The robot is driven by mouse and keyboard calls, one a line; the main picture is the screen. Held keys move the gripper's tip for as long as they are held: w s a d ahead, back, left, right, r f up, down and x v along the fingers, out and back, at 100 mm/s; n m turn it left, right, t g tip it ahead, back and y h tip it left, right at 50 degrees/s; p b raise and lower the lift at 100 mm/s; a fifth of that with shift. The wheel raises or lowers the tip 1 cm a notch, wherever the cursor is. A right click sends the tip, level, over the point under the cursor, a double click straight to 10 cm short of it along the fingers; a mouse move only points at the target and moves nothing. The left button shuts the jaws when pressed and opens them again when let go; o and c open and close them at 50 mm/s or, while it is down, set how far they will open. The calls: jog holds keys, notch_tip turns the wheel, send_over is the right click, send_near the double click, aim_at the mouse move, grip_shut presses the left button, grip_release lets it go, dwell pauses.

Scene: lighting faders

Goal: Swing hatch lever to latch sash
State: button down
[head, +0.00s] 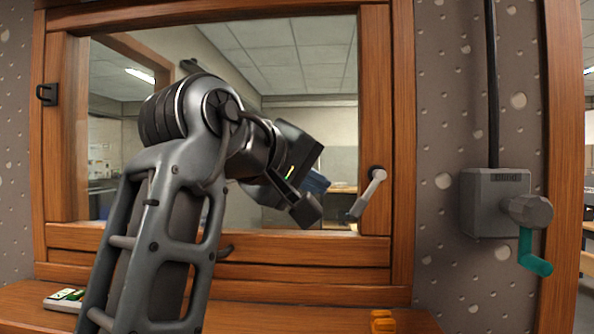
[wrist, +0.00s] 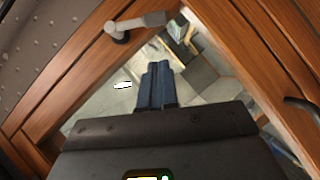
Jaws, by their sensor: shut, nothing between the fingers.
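The hatch lever (head: 368,192) is a short grey handle on a dark round pivot, mounted on the right upright of the wooden sash (head: 375,90). It slants down and left from its pivot, its free end over the edge of the glass. In the wrist view the lever (wrist: 140,22) is at the top, beyond my fingertips. My gripper (head: 319,184) is shut and empty, with blue fingers, left of the lever and apart from it. In the wrist view the closed fingers (wrist: 158,70) point toward the lever side. My arm hides part of the window in the head view.
A grey box with a teal crank (head: 530,252) is on the wall at right. A black catch (head: 46,95) is on the left frame. A dark hook handle (head: 225,252) is on the lower sash.

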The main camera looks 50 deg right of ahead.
aim_at(358, 208)
jog(key=d+f, duration=0.1)
jog(key=s+d, duration=0.1)
jog(key=d, duration=0.1)
jog(key=d+f, duration=0.1)
jog(key=shift+s+d+f, duration=0.3)
jog(key=shift+s+f, duration=0.05)
jog(key=shift+s, duration=0.05)
jog(key=shift+s+d+f+n+h+p, duration=0.15)
jog(key=shift+f+n+h+p, duration=0.15)
jog(key=shift+p, duration=0.25)
jog(key=shift+s+d+f+n+g+h+p, duration=0.3)
jog(key=shift+s+f+n+h+p, duration=0.15)
jog(key=shift+n+h+p, duration=0.4)
jog(key=shift+s+d+f+n+h+p, duration=0.2)
jog(key=shift+s+f+n+h+p, duration=0.15)
jog(key=shift+n+p, duration=0.25)
jog(key=shift+s+d+f+n+h+p, duration=0.2)
jog(key=shift+f+n+h+p, duration=0.1)
jog(key=shift+n+h+p, duration=0.25)
